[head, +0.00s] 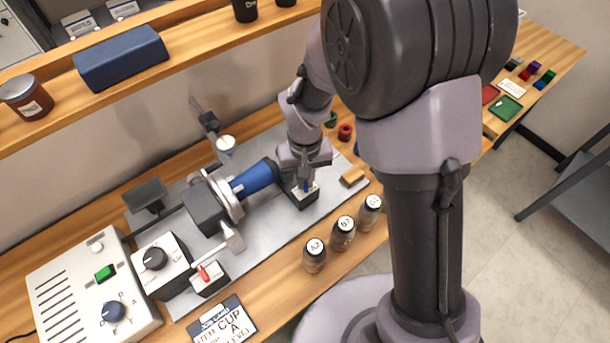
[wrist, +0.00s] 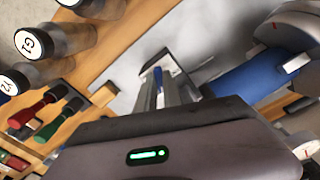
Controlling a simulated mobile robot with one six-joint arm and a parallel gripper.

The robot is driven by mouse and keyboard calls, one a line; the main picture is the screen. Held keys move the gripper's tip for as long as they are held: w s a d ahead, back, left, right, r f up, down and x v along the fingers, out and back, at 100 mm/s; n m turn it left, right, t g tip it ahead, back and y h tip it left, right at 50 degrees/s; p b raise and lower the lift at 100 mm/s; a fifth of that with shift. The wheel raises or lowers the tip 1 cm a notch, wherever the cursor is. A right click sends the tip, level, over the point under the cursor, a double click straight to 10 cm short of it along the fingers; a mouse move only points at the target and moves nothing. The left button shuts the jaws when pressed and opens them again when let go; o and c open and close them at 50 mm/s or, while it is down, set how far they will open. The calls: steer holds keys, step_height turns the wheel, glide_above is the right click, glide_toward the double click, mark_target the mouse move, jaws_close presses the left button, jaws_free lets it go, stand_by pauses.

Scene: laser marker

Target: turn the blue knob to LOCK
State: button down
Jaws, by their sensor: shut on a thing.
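A small blue knob (head: 306,187) stands on a small dark block with a pale top (head: 303,199), at the right part of the grey machine plate. My gripper (head: 305,182) points down over this block, with its fingers on either side of the knob. In the wrist view, the blue knob (wrist: 158,72) shows between the two grey fingers (wrist: 160,88), which are shut on it. The fingers hide much of the knob, and I cannot read any LOCK mark or which way the knob points.
A blue tapered cylinder (head: 254,179) sits in the grey chuck just left of my gripper. Several lidded jars (head: 343,233) line the bench front. A shelf (head: 190,55) runs above.

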mark_target(305, 183)
steer(key=n+p, duration=0.1)
steer(key=n, duration=0.3)
steer(key=shift+n, duration=0.4)
stand_by(0.4)
steer(key=c, duration=1.5)
jaws_free()
step_height(305, 183, up, 18)
steer(key=p, duration=0.6)
steer(key=shift+f, duration=0.25)
